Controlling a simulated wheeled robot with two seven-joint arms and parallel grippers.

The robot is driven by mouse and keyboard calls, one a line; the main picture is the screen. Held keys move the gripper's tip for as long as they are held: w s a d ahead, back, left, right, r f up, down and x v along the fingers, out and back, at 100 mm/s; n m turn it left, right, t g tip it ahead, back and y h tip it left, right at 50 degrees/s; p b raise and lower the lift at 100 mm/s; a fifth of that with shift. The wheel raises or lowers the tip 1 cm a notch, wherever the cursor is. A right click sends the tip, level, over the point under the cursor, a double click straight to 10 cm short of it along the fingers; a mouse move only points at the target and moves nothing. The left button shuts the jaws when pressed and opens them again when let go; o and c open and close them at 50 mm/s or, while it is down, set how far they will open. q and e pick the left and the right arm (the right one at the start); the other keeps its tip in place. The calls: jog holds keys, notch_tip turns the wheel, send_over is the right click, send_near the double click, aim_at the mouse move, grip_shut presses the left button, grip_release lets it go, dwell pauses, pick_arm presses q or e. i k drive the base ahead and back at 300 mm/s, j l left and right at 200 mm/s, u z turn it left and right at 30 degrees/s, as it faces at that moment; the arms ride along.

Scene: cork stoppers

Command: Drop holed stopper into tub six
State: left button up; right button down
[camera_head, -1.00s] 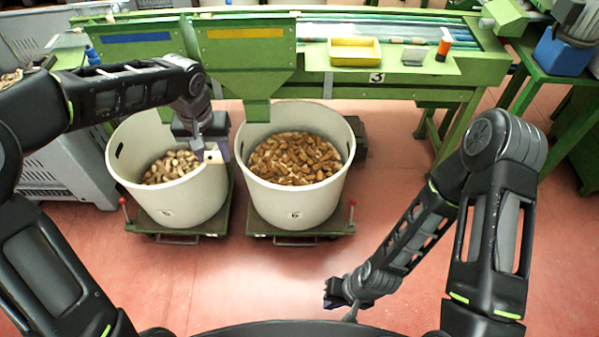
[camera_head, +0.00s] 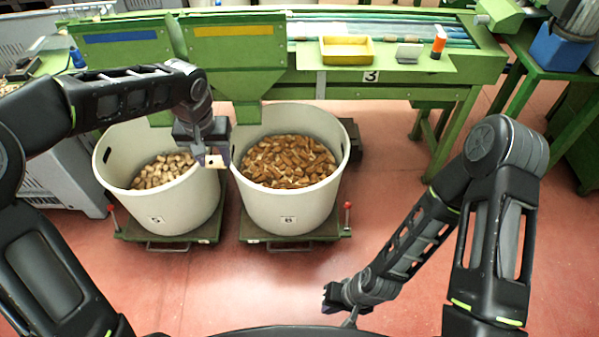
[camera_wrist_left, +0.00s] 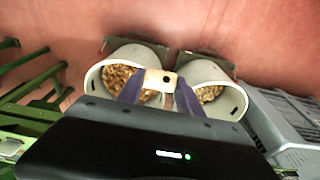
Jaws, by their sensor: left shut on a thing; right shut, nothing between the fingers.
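My left gripper (camera_head: 214,156) is shut on a pale stopper (camera_head: 213,161). In the left wrist view the stopper (camera_wrist_left: 161,80) shows a dark hole in its face, between the two fingers. The gripper is above the gap between the two tubs, near the left rim of tub six. Tub six (camera_head: 288,212), labelled 6, holds many brown stoppers. Tub five (camera_head: 160,213), labelled 5, stands to its left with paler stoppers. In the left wrist view tub six (camera_wrist_left: 95,80) is left of the stopper. My right gripper (camera_head: 338,300) is shut and empty, low over the floor.
Both tubs stand on green wheeled dollies (camera_head: 295,235). Green chutes (camera_head: 236,50) hang behind and above them. A green bench (camera_head: 440,75) carries a yellow tray (camera_head: 346,50) and an orange-topped bottle (camera_head: 439,42). Red floor is clear in front.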

aim_at(283, 189)
jog(key=i+l+z, duration=0.3)
jog(key=i, duration=0.2)
jog(key=i+l+z, duration=0.1)
jog(key=i+z, duration=0.2)
jog(key=i, duration=0.15)
